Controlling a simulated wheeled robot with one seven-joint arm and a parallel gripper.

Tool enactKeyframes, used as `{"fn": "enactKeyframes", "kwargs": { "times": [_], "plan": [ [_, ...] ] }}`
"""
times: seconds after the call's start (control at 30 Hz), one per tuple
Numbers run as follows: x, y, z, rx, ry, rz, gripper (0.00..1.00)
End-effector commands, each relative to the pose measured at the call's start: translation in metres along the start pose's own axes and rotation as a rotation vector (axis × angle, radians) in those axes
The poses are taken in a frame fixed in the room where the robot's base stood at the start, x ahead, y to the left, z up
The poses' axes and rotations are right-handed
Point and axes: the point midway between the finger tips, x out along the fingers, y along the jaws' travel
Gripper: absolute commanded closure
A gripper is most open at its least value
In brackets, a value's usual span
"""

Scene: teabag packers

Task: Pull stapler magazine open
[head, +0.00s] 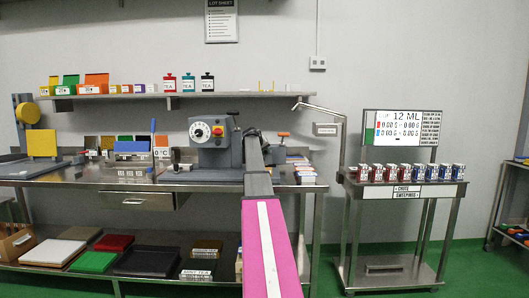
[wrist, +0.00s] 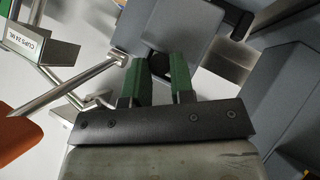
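A grey machine with a white dial and a red button (head: 210,140) stands on the steel bench in the head view, and I take it for the stapler. In the wrist view a grey housing (wrist: 170,28) fills the top middle. A dark round knob (wrist: 158,65) shows on it, at the tips of my gripper (wrist: 160,66). My gripper's two green fingers stand apart, one on each side of the knob. I cannot tell whether they touch it. I cannot make out the magazine. In the head view my arm hides the gripper and part of the machine.
In the wrist view a steel rod (wrist: 65,88) runs close left of the fingers, and a grey block (wrist: 285,90) is at right. An orange piece (wrist: 15,140) is lower left. In the head view a shelf (head: 140,97) is above the bench, and a cart (head: 400,187) stands right.

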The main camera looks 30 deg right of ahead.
Motion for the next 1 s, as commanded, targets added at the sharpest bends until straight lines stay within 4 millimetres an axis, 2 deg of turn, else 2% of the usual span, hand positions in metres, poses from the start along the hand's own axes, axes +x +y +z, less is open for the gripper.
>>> {"fn": "enactKeyframes", "kwargs": {
  "times": [0.13,0.27,0.6,0.97,1.0],
  "plan": [
    [-0.002,0.0,0.002,0.0,0.0,0.0,1.0],
    [-0.012,0.0,0.012,0.0,0.0,0.0,1.0],
    [-0.059,-0.001,0.059,-0.001,0.0,0.0,1.0],
    [-0.063,-0.001,0.062,0.0,0.0,-0.001,1.0],
    [-0.063,0.0,0.062,0.0,0.0,-0.001,0.71]
  ]
}}
